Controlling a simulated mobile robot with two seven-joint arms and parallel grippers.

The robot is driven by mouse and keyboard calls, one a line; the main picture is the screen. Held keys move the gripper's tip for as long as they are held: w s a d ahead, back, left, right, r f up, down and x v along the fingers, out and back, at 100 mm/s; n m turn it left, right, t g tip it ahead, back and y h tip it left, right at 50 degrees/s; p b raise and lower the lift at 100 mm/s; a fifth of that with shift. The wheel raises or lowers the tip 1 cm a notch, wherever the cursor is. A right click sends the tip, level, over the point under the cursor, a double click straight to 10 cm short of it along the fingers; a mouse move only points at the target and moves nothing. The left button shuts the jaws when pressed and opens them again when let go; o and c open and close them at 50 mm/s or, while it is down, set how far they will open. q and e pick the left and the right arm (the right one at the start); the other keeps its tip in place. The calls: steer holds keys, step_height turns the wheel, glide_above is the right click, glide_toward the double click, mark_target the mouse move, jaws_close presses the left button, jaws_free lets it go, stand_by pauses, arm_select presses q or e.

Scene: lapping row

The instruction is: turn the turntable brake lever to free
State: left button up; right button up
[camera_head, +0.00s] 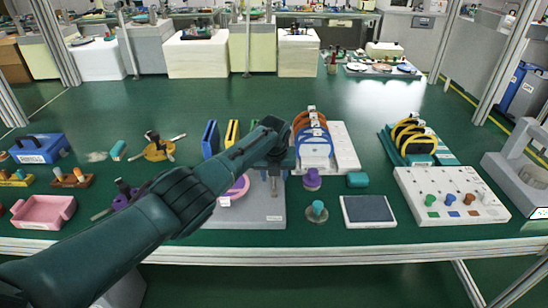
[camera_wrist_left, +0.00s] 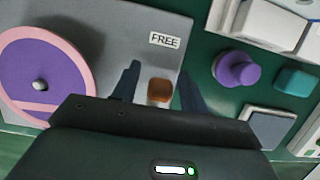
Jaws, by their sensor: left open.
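The turntable, a purple disc with a pink rim (camera_wrist_left: 68,49), sits on a grey base plate (camera_wrist_left: 118,33); in the head view my left arm partly covers the disc (camera_head: 240,186). A brown knob (camera_wrist_left: 159,90), seemingly the brake lever's end, lies between my open left fingers (camera_wrist_left: 159,70) as seen in the left wrist view. I cannot tell whether they touch it; the rest of the lever is hidden. A white FREE label (camera_wrist_left: 165,40) is on the plate beyond the fingertips. In the head view my left gripper (camera_head: 274,183) points down over the plate. My right gripper is not in view.
Right of the plate are a purple knob (camera_head: 312,179), a teal block (camera_head: 357,180) and a dark square pad (camera_head: 368,209). A white rack (camera_head: 345,148) with coloured rings stands behind.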

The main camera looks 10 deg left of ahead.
mark_target(274, 189)
arm_select(q)
steer(key=p+v, duration=0.2)
steer(key=v, duration=1)
steer(key=shift+p, duration=0.3)
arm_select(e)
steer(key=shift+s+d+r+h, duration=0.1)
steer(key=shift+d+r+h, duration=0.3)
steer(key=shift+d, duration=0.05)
arm_select(q)
steer(key=shift+s, duration=0.1)
